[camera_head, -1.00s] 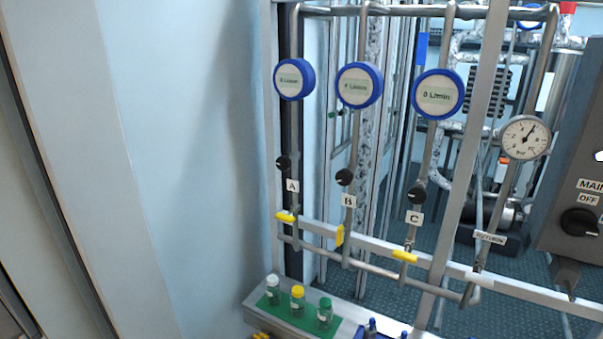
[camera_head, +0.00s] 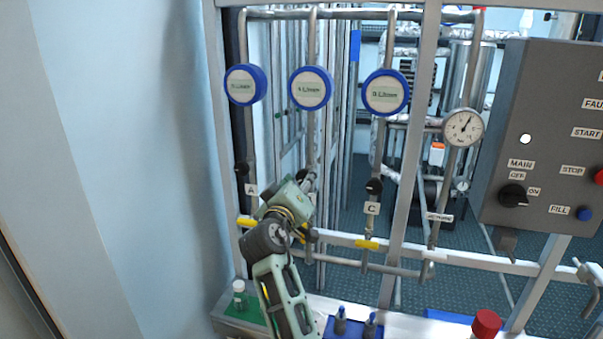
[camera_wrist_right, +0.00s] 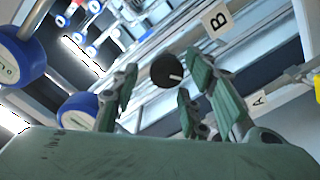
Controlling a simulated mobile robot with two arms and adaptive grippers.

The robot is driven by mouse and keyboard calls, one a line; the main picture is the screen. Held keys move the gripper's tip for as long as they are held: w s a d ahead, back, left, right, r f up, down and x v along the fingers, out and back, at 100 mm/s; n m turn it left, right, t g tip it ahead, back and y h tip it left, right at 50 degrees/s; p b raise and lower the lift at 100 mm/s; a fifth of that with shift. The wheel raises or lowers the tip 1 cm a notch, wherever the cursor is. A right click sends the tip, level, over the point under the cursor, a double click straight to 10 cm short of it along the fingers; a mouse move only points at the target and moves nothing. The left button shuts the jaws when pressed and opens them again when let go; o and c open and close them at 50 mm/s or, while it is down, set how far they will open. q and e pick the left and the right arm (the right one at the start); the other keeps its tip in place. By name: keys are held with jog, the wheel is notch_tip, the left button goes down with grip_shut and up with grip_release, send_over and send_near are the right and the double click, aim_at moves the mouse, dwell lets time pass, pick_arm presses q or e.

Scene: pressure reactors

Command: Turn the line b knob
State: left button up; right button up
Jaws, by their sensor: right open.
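The line B knob (camera_wrist_right: 167,71) is small, round and black with a white mark. In the right wrist view it shows between the spread fingers of my right gripper (camera_wrist_right: 163,82), with no finger visibly closed on it. The B label (camera_wrist_right: 217,19) is above and right of it in that view. In the head view my right gripper (camera_head: 306,183) is at the line B pipe, below the line B flow meter (camera_head: 311,88), and hides most of the knob and the label. My left gripper is not in view.
The line A knob (camera_head: 241,169) and line C knob (camera_head: 374,186) stand on either side. Yellow valve handles (camera_head: 367,245) sit lower on the pipes. A control panel (camera_head: 545,130) is at the right. A white-capped vial (camera_head: 239,288) stands below, beside my arm.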

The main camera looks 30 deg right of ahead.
jog(key=shift+p+x, duration=0.45)
jog(key=shift+x, duration=1.55)
jog(key=shift+a, duration=0.1)
jog(key=shift+w, duration=0.1)
jog(key=c, duration=1)
